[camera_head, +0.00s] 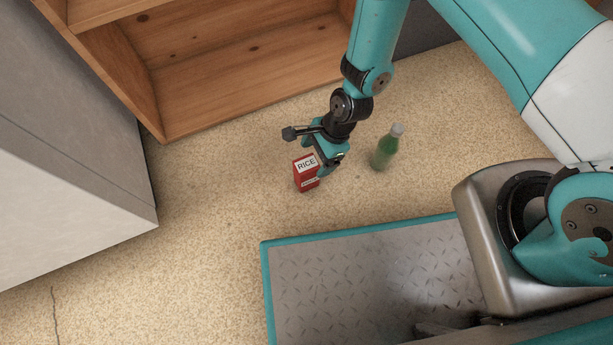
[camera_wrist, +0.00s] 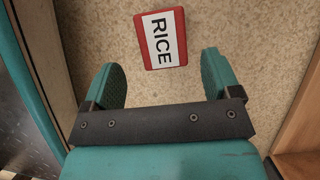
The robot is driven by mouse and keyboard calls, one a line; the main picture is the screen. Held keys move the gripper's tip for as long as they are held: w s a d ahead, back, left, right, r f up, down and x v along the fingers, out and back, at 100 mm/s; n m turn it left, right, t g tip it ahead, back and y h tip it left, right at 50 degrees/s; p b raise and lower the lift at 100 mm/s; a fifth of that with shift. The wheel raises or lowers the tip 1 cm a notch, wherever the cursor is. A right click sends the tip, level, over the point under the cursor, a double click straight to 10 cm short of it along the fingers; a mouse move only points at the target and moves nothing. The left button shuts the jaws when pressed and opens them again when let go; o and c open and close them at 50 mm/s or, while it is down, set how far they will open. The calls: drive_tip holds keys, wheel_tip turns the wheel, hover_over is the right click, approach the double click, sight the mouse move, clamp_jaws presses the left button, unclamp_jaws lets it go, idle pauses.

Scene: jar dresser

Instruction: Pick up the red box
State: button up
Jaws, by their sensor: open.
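The red box (camera_head: 306,173) with a white "RICE" label stands on the speckled floor. In the wrist view the red box (camera_wrist: 161,39) shows its label from above, ahead of the fingertips and between their lines. My gripper (camera_head: 322,168) is right by the box in the head view, partly overlapping its right side. In the wrist view my gripper (camera_wrist: 162,72) is open, with its two teal fingers apart and nothing between them. I cannot tell the exact height of the fingers above the box.
A green bottle (camera_head: 385,150) stands on the floor right of my gripper. An open wooden dresser (camera_head: 240,75) is at the back. A grey cabinet (camera_head: 70,170) is at the left. The floor (camera_head: 215,200) left of the box is clear.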

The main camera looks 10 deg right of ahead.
sight(307, 164)
drive_tip(key=b+x, duration=0.2)
drive_tip(key=x, duration=0.1)
drive_tip(key=a+b+x, duration=0.1)
drive_tip(key=b+x, duration=0.2)
drive_tip(key=shift+a, duration=0.1)
drive_tip(key=shift+r, duration=0.1)
drive_tip(key=c, duration=1.3)
